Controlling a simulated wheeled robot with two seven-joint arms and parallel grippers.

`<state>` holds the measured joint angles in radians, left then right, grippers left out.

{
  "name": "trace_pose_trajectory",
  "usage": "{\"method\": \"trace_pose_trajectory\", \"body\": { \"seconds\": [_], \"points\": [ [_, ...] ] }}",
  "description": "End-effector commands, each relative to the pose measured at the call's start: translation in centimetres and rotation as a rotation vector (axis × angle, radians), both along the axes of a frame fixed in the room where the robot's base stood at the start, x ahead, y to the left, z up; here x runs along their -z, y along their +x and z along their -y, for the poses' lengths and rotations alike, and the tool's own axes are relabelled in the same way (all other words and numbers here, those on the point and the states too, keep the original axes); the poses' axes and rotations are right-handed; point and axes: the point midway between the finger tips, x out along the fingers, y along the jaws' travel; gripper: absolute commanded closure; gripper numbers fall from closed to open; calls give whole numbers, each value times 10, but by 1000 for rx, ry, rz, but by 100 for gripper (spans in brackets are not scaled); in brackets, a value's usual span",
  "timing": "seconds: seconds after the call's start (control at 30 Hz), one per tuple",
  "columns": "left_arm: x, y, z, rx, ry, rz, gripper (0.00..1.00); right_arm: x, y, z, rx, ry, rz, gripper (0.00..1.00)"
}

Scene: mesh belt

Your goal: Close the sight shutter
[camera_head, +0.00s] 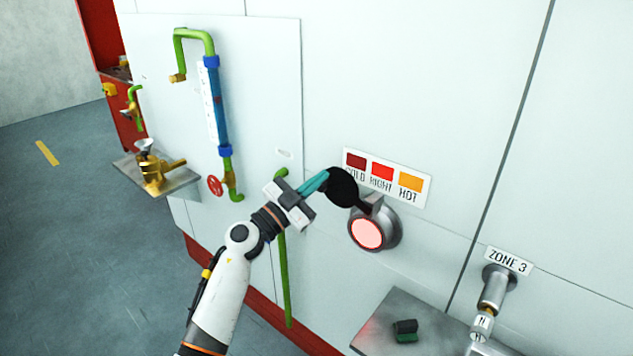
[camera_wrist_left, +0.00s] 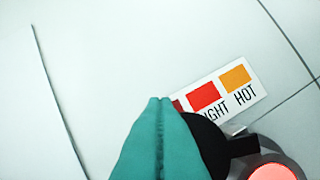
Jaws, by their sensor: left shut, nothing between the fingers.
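The sight is a round grey metal port with a glowing pinkish-red glass (camera_head: 367,233) on the white wall panel, and the glass also shows in the left wrist view (camera_wrist_left: 272,172). Its shutter is a black round disc (camera_head: 342,186), swung up to the upper left of the port, so the glass is uncovered. The disc also shows in the left wrist view (camera_wrist_left: 208,146), partly hidden by my fingers. My left gripper (camera_head: 322,180) has teal fingers that are shut and empty. Its tips are at the disc's left side; I cannot tell whether they touch. My right gripper is not in view.
A colour label (camera_head: 387,178) reading COLD, RIGHT, HOT is above the port. A sight gauge (camera_head: 215,105) with green pipes and a red handwheel (camera_head: 215,185) stands left. A metal shelf (camera_head: 375,335) with a small dark green object (camera_head: 405,331) juts out below.

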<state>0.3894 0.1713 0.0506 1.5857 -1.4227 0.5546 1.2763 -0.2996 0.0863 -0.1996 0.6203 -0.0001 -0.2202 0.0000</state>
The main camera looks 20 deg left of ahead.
Motion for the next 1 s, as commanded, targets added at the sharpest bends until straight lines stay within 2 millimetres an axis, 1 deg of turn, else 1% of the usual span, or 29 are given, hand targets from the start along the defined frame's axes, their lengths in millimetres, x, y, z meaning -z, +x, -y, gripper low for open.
{"method": "trace_pose_trajectory", "body": {
  "seconds": [0.03, 0.1, 0.13, 0.2, 0.4, 0.63, 0.87, 1.0],
  "points": [
    [-7, 10, 6, 1, -5, 1, 100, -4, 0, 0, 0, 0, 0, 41],
    [-6, 19, 10, 0, -4, -1, 100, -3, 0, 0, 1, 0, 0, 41],
    [5, 19, 5, -2, -4, -6, 100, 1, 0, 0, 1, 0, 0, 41],
    [14, 20, 1, -1, -6, -5, 100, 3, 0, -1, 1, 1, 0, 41],
    [27, 24, -7, -1, -2, -2, 100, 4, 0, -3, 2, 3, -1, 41],
    [30, 24, -8, 0, -1, 0, 100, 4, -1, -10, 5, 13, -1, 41],
    [30, 24, -9, -1, -4, -2, 100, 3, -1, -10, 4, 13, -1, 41],
    [32, 24, -14, -1, -25, -11, 100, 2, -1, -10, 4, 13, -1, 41]
  ]
}}
